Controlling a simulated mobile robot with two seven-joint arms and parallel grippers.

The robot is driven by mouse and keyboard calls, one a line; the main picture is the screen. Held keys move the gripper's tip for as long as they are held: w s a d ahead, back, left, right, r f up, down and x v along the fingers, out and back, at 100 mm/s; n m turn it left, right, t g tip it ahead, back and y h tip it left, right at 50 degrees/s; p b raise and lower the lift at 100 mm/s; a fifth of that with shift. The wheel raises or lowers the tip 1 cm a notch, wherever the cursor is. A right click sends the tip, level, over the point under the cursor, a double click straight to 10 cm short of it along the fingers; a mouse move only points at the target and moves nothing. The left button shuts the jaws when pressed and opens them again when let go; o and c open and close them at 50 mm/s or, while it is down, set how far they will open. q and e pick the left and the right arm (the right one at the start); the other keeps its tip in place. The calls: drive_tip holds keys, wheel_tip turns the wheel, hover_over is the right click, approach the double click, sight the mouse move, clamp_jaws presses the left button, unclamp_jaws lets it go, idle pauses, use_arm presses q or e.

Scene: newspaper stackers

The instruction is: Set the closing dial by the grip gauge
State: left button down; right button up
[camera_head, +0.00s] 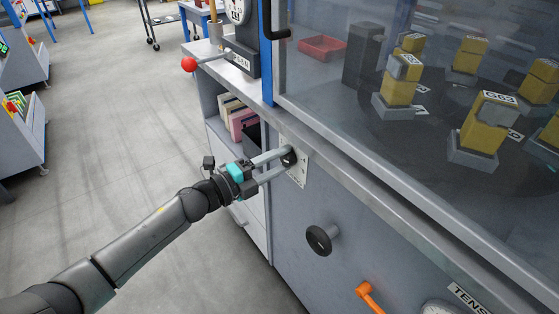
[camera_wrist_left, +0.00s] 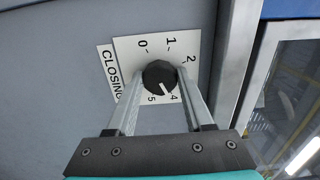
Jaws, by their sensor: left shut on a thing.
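The closing dial is a black knob (camera_wrist_left: 160,75) on a white scale plate (camera_wrist_left: 128,52) marked CLOSING, with 0, 1, 2, 4 and 5 readable. Its white pointer mark points toward the 4. My left gripper (camera_wrist_left: 160,82) is shut on the knob, one finger on each side; a finger covers part of the scale. In the head view my left gripper (camera_head: 280,166) reaches the plate (camera_head: 300,172) on the grey machine front. A round white gauge (camera_head: 237,10) shows at the top, cut off; I cannot tell whether it is the grip gauge. My right gripper is not in view.
A black knob (camera_head: 321,239) and an orange handle (camera_head: 368,297) stick out lower on the front. Another gauge (camera_head: 440,308) is cut off beside a TENS label. A red-ball lever (camera_head: 189,64) stands at the back. Yellow-grey blocks (camera_head: 484,125) sit behind glass.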

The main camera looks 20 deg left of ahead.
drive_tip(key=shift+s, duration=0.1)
use_arm(q)
drive_tip(key=shift+c, duration=1.4)
unclamp_jaws()
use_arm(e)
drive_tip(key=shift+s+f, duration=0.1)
use_arm(q)
drive_tip(key=shift+s, duration=0.1)
drive_tip(key=shift+s+a, duration=0.25)
drive_tip(key=p+v, duration=0.3)
drive_tip(key=v, duration=1.1)
drive_tip(key=shift+s+a, duration=0.15)
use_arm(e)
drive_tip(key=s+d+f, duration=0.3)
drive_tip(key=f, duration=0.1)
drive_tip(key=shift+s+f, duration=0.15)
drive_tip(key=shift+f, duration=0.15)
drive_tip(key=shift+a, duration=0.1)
